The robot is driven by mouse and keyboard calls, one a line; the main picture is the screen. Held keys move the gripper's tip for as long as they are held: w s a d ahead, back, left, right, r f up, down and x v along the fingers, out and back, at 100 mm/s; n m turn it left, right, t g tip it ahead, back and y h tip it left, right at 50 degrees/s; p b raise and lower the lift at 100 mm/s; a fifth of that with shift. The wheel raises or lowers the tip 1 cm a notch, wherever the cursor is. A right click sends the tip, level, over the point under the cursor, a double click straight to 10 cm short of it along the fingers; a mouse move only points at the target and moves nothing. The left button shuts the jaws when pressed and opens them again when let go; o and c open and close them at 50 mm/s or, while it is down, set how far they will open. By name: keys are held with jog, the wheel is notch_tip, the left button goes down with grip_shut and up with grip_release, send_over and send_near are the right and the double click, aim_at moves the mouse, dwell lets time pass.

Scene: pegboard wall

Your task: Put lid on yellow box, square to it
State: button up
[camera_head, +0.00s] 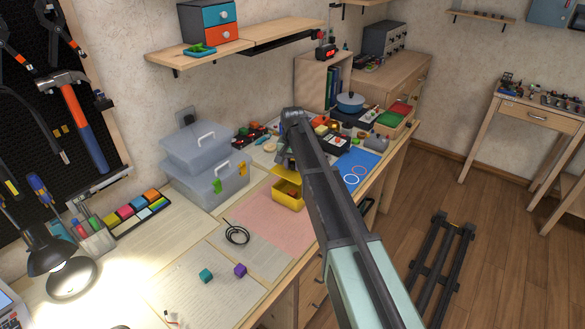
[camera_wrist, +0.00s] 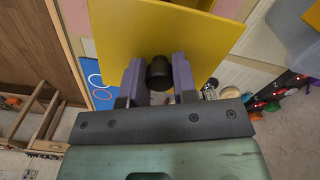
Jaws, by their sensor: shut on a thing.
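The yellow lid (camera_wrist: 158,25) fills the top of the wrist view as a flat yellow plate with a black knob (camera_wrist: 159,72). My gripper (camera_wrist: 158,80) is shut on that knob, one grey finger on each side. In the head view my arm hides most of the gripper, and part of the lid (camera_head: 282,173) shows beside it. The open yellow box (camera_head: 286,200) stands on the pink mat, just below the lid in the picture. Something reddish-brown shows inside the box. The gap between lid and box, and whether they are square, is hard to tell.
A clear storage bin (camera_head: 208,190) with a handled lid stands left of the yellow box. A blue mat (camera_head: 358,168) and cluttered trays lie behind my arm. The pink mat (camera_head: 265,225) has free room.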

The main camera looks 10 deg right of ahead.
jog(key=shift+f+b, duration=3.15)
jog(key=shift+f, duration=0.05)
jog(key=shift+s+f, duration=0.1)
jog(key=shift+f, duration=0.05)
jog(key=o, duration=1.5)
notch_tip(320, 180, up, 7)
jog(key=p, duration=0.7)
jog(key=shift+c, duration=0.2)
